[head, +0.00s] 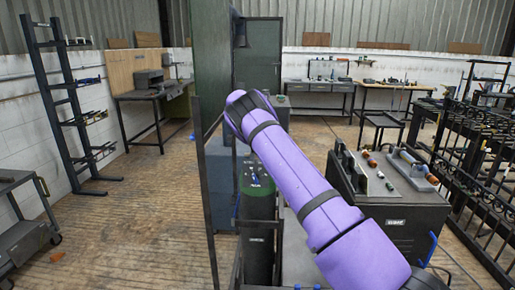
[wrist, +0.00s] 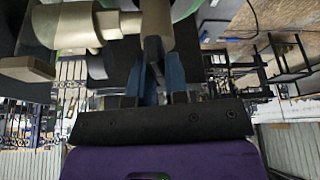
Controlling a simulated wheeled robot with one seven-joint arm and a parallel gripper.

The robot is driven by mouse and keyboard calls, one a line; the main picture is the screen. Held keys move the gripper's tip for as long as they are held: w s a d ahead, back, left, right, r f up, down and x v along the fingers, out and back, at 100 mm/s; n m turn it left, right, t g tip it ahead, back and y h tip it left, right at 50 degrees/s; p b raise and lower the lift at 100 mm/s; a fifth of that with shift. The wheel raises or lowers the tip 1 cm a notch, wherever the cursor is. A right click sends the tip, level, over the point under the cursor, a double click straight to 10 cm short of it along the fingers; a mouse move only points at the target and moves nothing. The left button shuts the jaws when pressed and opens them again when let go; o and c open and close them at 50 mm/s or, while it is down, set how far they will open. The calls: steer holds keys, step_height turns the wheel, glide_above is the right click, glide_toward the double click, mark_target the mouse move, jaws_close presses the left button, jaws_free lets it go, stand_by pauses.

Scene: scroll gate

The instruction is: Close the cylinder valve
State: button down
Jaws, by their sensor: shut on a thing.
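The gas cylinder (head: 258,235) stands upright left of centre in the head view, dark with a green shoulder. My purple arm hides part of its top, and my gripper is not clear there. In the wrist view the brass-coloured valve body (wrist: 65,27) is at the upper left, with a green curved surface beside it. My gripper (wrist: 154,78) has blue fingers close together. They are shut on a dark grey part of the cylinder valve (wrist: 154,45). The exact shape of the held part is hard to make out.
A dark cabinet (head: 400,215) with tools on top stands right of the cylinder. Thin upright posts (head: 205,190) stand close on its left. Metal gate panels (head: 480,160) are at the far right. The wooden floor (head: 140,225) on the left is mostly clear.

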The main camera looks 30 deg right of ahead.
steer(key=shift+m+g+y, duration=0.3)
steer(key=shift+m, duration=0.8)
steer(key=c, duration=1.1)
jaws_free()
step_height(320, 180, up, 4)
steer(key=shift+w+f, duration=0.1)
steer(key=shift+f, duration=0.1)
steer(key=s+a, duration=0.1)
steer(key=s, duration=0.4)
steer(key=s+a+r, duration=0.1)
steer(key=s+a, duration=0.1)
steer(key=s, duration=0.3)
steer(key=s+a, duration=0.1)
steer(key=s, duration=0.4)
steer(key=shift+s+a+r, duration=0.15)
steer(key=shift+s+a, duration=0.1)
